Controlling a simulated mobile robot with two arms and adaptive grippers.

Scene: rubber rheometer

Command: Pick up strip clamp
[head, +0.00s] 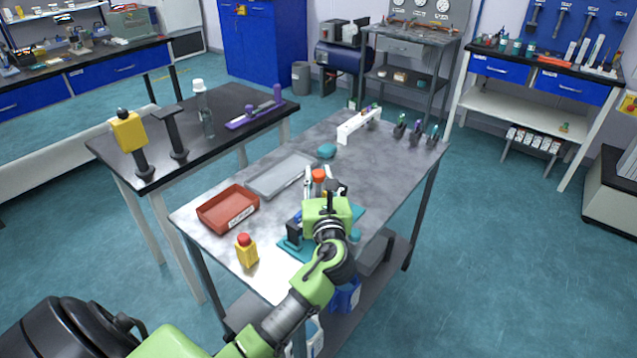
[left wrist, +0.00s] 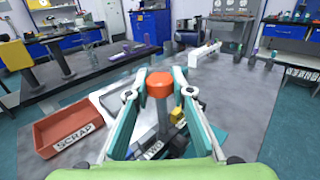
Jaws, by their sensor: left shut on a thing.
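The strip clamp (head: 319,175), as I take it, is a dark upright piece with an orange-red knob on top. It also shows in the left wrist view (left wrist: 160,84), where the knob sits between the two finger pads. My left gripper (head: 320,182) is shut on it, with a finger on each side; the same gripper fills the middle of the left wrist view (left wrist: 160,95). The clamp's lower part is mostly hidden, and I cannot tell whether it touches what is below. My right gripper is in neither view.
A red scrap tray (head: 228,209) and a grey tray (head: 262,187) lie left of my gripper. A yellow block with a red button (head: 246,251) stands near the front edge. A teal base (head: 288,250) lies under my gripper. A white rack (head: 358,124) stands farther back.

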